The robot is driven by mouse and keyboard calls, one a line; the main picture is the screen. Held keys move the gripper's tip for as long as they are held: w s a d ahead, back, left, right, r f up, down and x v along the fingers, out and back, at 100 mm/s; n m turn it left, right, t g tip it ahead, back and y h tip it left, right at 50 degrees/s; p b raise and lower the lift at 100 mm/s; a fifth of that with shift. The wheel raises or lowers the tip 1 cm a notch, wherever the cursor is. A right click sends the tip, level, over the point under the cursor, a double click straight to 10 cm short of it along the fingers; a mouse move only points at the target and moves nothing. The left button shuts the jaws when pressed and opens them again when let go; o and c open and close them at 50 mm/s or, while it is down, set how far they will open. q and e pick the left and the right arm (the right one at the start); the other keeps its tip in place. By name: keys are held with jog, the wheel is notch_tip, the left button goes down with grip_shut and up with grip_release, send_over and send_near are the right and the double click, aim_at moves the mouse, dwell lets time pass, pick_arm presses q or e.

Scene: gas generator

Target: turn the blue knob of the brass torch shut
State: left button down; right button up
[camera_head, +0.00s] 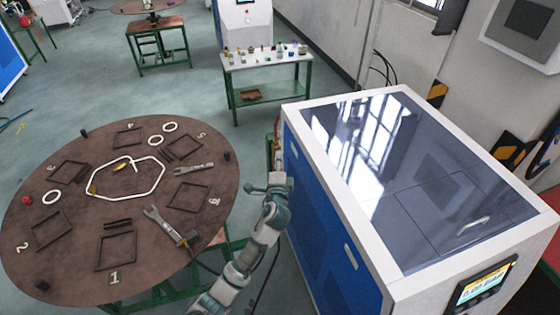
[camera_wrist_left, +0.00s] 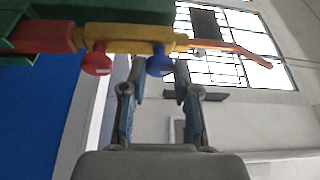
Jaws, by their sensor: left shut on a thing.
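The brass torch (camera_wrist_left: 128,39) runs across the top of the left wrist view, with a red grip at its left and a copper tube (camera_wrist_left: 235,49) bending down at its right. A blue knob (camera_wrist_left: 160,63) and a red knob (camera_wrist_left: 96,61) stick out of its body. My left gripper (camera_wrist_left: 160,80) has its fingertips on either side of the blue knob and is shut on it. The red knob is left of the fingers, apart from them. In the head view my left gripper (camera_head: 279,180) is beside the blue cabinet, and the torch there is too small to make out clearly. My right gripper is not in view.
The white and blue cabinet (camera_head: 400,105) stands close on the right of my left arm. A round brown table (camera_head: 70,230) with square frames, rings and wrenches is on the left. A green-legged bench (camera_head: 265,62) stands behind. Open floor lies between them.

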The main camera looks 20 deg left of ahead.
pick_arm(q)
jog(key=shift+d+f+m+g, duration=0.25)
jog(key=shift+f+m+g, duration=0.1)
jog(key=shift+m, duration=0.15)
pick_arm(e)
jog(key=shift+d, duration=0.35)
pick_arm(q)
jog(key=c, duration=1)
grip_release()
jog(key=shift+a, duration=0.1)
jog(key=shift+o, duration=0.9)
jog(key=shift+w, duration=0.1)
jog(key=v, duration=1.1)
jog(key=shift+s, duration=0.2)
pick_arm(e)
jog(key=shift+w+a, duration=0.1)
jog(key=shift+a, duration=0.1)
